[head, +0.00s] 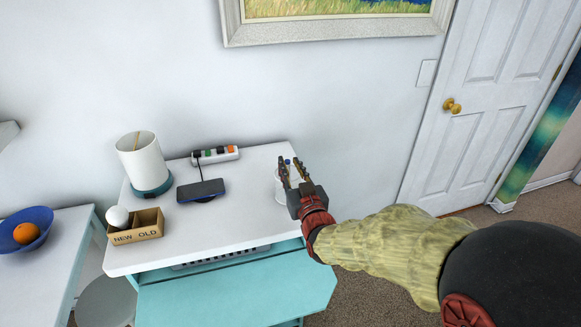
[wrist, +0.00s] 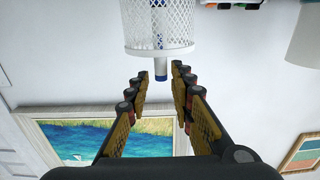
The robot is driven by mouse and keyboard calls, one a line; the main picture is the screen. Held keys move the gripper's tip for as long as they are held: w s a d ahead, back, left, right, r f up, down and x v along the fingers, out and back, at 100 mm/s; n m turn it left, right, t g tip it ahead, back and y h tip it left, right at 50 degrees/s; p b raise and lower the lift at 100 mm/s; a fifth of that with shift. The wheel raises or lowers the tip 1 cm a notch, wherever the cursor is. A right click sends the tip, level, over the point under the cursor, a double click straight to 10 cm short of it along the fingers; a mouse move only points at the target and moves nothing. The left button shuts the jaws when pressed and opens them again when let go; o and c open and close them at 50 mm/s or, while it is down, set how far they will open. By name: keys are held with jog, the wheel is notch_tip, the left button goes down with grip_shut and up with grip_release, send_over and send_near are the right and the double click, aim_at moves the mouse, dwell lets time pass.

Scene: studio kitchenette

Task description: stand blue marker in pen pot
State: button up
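The white mesh pen pot (head: 279,189) stands upright at the right end of the white desk top. In the wrist view, which is upside down, the pen pot (wrist: 158,28) is at the top. The blue marker (wrist: 160,70) stands inside it; its body shows through the mesh and its pale, blue-tipped end sticks out past the rim. In the head view a small blue end of the marker (head: 287,162) shows at my fingers. My gripper (head: 292,168) is at the pot's mouth. Its fingers (wrist: 158,80) are apart, with a gap on either side of the marker's end.
On the desk are a white lamp (head: 141,162), a power strip (head: 215,155), a phone on a black pad (head: 201,190) and a box marked NEW OLD (head: 136,227) with a white ball. A blue bowl (head: 37,220) holds an orange at left. The desk's middle is clear.

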jog(key=shift+o, duration=1)
jog(key=v, duration=1.2)
